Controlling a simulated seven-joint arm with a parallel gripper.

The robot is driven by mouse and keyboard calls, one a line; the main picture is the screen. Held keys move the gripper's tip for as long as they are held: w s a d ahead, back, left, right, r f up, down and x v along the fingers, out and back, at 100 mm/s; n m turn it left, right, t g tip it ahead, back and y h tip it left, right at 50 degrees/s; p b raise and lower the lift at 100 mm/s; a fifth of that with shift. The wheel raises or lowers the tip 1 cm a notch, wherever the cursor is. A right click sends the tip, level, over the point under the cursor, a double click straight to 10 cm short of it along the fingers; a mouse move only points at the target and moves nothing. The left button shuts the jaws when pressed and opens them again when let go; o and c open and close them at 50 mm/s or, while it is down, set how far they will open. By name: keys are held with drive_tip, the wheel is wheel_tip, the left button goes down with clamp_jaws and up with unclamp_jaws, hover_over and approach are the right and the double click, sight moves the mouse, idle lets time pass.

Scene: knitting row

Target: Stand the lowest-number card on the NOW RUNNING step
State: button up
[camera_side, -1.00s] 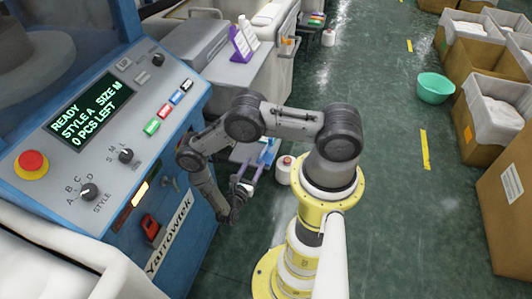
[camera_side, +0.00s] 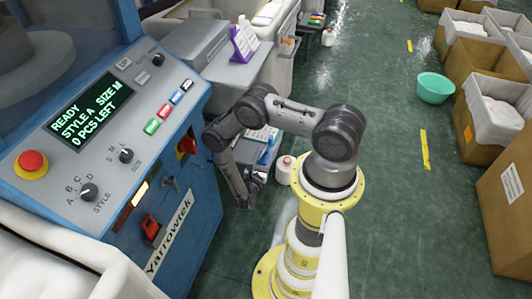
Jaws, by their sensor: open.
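A purple stepped stand (camera_side: 244,54) with white cards (camera_side: 241,39) leaning on it sits on the grey top beside the machine, upper middle. The print on the cards is too small to read, so I cannot tell the numbers or which step is NOW RUNNING. My gripper (camera_side: 249,200) hangs low, right of the blue machine's front and below the stand. It is open, and I see nothing held in it. A blue and white tray-like surface (camera_side: 266,137) lies behind my arm, partly hidden by it.
The blue knitting machine (camera_side: 180,240) with its panel and red stop button (camera_side: 31,162) fills the left. A white cone (camera_side: 284,169) stands right of my gripper. A green bowl (camera_side: 434,87) and cardboard boxes (camera_side: 503,215) stand at the right. The green floor between is open.

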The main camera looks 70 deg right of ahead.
sight(269, 145)
drive_tip(key=d, duration=0.4)
drive_tip(key=shift+s+r, duration=0.2)
drive_tip(key=shift+s, duration=0.1)
drive_tip(key=shift+d, duration=0.7)
clamp_jaws()
idle(0.7)
